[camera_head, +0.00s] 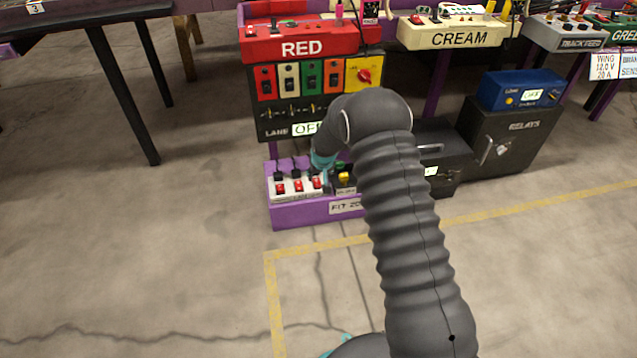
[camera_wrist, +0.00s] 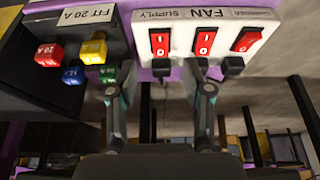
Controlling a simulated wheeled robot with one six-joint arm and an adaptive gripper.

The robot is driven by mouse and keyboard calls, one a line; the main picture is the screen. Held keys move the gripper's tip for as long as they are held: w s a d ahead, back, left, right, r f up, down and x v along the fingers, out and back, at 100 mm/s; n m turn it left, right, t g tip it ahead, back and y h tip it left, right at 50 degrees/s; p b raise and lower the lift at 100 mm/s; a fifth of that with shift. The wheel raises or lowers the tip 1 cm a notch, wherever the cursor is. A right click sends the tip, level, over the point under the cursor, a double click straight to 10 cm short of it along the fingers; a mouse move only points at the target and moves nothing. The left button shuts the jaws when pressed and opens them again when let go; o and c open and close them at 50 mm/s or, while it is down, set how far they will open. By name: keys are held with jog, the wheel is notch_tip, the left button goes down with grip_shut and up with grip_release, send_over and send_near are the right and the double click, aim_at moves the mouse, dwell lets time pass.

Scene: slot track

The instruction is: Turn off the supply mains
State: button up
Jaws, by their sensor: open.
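A white socket strip (camera_wrist: 184,33) carries three red rocker switches; the left one (camera_wrist: 160,43), middle one (camera_wrist: 205,40) and right one (camera_wrist: 247,39) show in the wrist view. Its label strip bears the words SUPPLY and FAN; a third label is too small to read. Black plugs sit at its near edge. In the head view the strip (camera_head: 291,196) lies on a low purple shelf. My gripper (camera_wrist: 160,91) is open and empty, its fingertips apart on either side of the left plug, short of the switches. In the head view my arm partly hides it.
Beside the strip, a dark box with a FIT 20 A label (camera_wrist: 88,14) holds red, yellow, blue and green fuses. Above stands the RED panel (camera_head: 300,48) with coloured switches. A RELAYS box (camera_head: 508,137) is to the right. Floor in front is clear.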

aim_at(317, 184)
jog(key=x, duration=0.7)
